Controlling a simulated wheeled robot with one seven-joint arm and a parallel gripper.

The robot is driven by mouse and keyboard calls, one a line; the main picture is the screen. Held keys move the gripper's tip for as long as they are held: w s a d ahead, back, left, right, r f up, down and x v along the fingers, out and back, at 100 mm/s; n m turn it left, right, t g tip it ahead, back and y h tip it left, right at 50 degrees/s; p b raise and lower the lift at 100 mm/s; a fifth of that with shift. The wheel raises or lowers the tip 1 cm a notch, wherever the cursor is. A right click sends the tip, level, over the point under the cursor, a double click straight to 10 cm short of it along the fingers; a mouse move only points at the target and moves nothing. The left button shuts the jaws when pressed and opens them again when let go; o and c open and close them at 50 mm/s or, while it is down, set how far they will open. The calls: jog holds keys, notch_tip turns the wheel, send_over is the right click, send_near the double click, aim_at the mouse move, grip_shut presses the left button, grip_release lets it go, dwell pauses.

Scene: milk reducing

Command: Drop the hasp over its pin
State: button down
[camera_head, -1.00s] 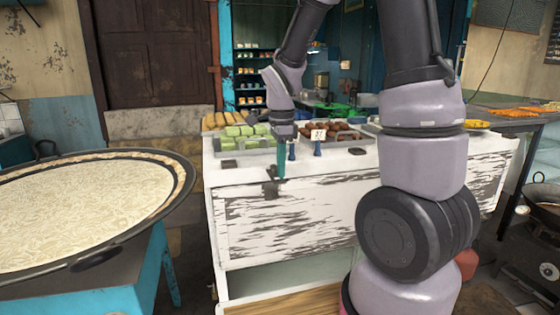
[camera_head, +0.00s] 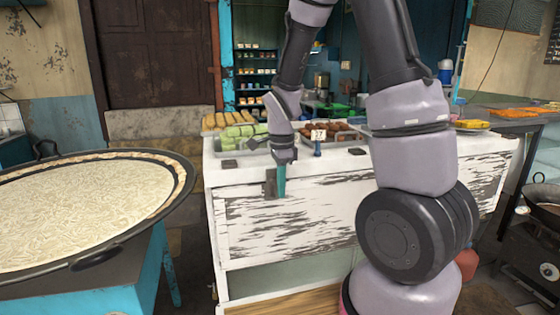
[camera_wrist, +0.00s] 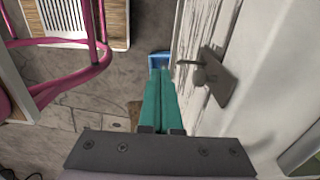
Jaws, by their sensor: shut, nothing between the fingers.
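My gripper (camera_head: 281,194) points down in front of the white cabinet's upper front edge, its teal fingers together and empty. In the wrist view the closed fingers (camera_wrist: 160,80) are left of the dark metal hasp fitting (camera_wrist: 222,82) on the cabinet face, with a visible gap. A short dark bar (camera_wrist: 188,63) sticks out from this fitting toward the fingers; I cannot tell whether it is the pin or part of the hasp. In the head view the fitting (camera_head: 270,186) shows just left of the fingers, partly hidden by them.
The white cabinet (camera_head: 330,215) carries trays of sweets, a price sign (camera_head: 318,138) and dark plates on its top. A wide pan (camera_head: 80,215) stands at left. Pink tubing (camera_wrist: 80,75) shows in the wrist view. Floor lies below the fingers.

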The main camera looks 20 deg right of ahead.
jog(key=shift+w+f, duration=0.4)
jog(key=shift+f, duration=0.25)
jog(key=shift+w+f, duration=0.1)
dwell(0.4)
